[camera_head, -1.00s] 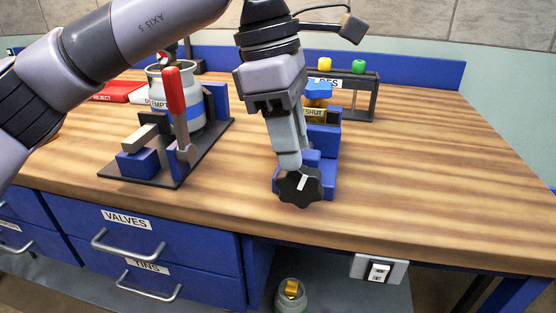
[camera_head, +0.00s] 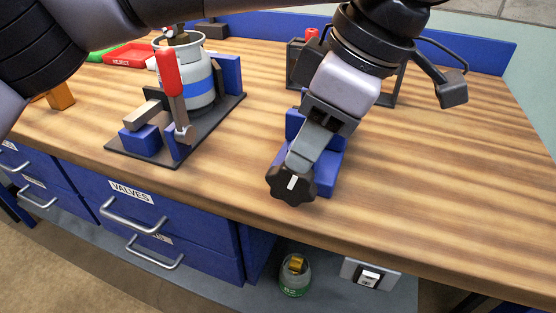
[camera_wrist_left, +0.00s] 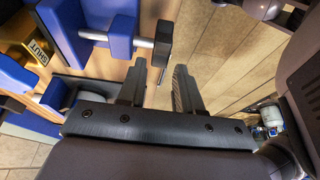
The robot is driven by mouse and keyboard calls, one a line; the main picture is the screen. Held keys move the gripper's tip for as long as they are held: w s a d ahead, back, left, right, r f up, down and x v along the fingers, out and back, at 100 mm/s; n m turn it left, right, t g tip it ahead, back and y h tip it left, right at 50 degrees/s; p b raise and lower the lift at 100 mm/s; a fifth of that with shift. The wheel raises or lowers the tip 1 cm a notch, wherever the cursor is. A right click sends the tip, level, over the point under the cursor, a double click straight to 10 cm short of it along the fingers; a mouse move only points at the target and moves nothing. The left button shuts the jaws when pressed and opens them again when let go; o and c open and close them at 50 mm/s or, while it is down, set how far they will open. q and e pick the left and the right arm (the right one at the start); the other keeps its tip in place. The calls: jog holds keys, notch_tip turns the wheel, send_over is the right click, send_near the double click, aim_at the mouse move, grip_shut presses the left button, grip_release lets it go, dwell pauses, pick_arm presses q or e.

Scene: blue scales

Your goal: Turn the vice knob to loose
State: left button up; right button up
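The black lobed vice knob (camera_head: 291,186) with a white mark faces the front of the bench, at the near end of the blue vice (camera_head: 328,178). My left gripper (camera_head: 298,160) comes down from the upper right, its fingertips right at the knob and partly hidden behind it. In the left wrist view the knob (camera_wrist_left: 163,42) shows edge-on just beyond the fingertips, on the metal rod of the vice. The two fingers (camera_wrist_left: 161,82) stand apart with a gap between them; I cannot tell whether they touch the knob. My right gripper is not in view.
A grey canister (camera_head: 200,82) stands on a dark fixture with a red-handled clamp (camera_head: 170,85) at left. A dark rack (camera_head: 388,92) is behind my gripper. A brass SHUT tag (camera_wrist_left: 35,50) shows in the wrist view. The bench at right is clear.

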aim_at(287, 176)
pick_arm(q)
jog(key=shift+y, duration=0.3)
jog(key=shift+b+x, duration=0.45)
jog(key=shift+x, duration=3.1)
jog(key=shift+d, duration=0.1)
grip_shut()
